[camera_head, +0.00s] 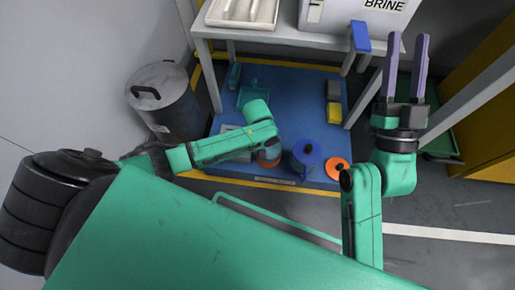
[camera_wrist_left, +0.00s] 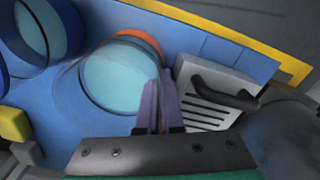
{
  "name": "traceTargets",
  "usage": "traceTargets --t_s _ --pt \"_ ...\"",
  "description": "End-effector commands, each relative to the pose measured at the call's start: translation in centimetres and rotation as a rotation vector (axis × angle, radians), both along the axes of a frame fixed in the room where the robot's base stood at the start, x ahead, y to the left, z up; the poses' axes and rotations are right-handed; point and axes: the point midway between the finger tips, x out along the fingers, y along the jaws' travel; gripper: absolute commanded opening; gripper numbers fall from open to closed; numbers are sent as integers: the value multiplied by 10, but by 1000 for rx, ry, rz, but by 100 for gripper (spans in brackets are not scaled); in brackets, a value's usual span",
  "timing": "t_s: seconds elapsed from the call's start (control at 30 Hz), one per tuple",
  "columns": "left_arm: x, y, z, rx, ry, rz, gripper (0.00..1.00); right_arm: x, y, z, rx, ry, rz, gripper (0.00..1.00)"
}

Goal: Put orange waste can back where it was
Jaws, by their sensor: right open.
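The orange waste can (camera_head: 268,156) is at the front middle of the blue mat in the head view, partly hidden by my left arm. In the left wrist view the open can (camera_wrist_left: 118,75) shows a pale teal inside and an orange band at its far edge. My left gripper (camera_wrist_left: 160,98) has its purple fingers close together at the can's right wall, one over the inside and one outside, so it looks shut on the wall. Whether the can touches the mat is unclear. My right gripper (camera_head: 406,70) is open, empty and raised at the right.
A blue can (camera_head: 307,160) and an orange round lid (camera_head: 338,169) are right of the can. A vented grey box (camera_wrist_left: 205,95) is close beside it. A grey lidded bin (camera_head: 165,100) stands left. A white table (camera_head: 270,34) stands over the mat's back (camera_head: 290,105).

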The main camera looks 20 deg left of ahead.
Motion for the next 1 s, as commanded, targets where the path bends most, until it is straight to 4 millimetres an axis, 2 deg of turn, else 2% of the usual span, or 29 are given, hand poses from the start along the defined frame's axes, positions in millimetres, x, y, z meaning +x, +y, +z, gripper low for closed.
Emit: traceTargets --t_s 0.03,0.07,0.1,0.13,0.67,0.73,0.8,1.0 --pt "0 0 -1 -1 -1 0 0 0 0 0 0 1 0 50" --pt "0 0 -2 -1 1 0 7 0 0 0 0 1 0 50" --pt "0 0 -2 0 0 0 22 0 0 0 0 1 0 50" --pt "0 0 -2 0 0 0 33 0 0 -1 0 1 0 50" --pt "0 0 5 0 0 0 33 2 1 -3 -1 22 4 50" --pt "0 0 8 -1 -1 0 33 5 2 -15 -5 61 8 50" --pt "0 0 10 -1 0 0 33 8 8 -53 -35 162 19 50" --pt "0 0 17 0 1 0 33 8 13 -97 -55 297 36 50"
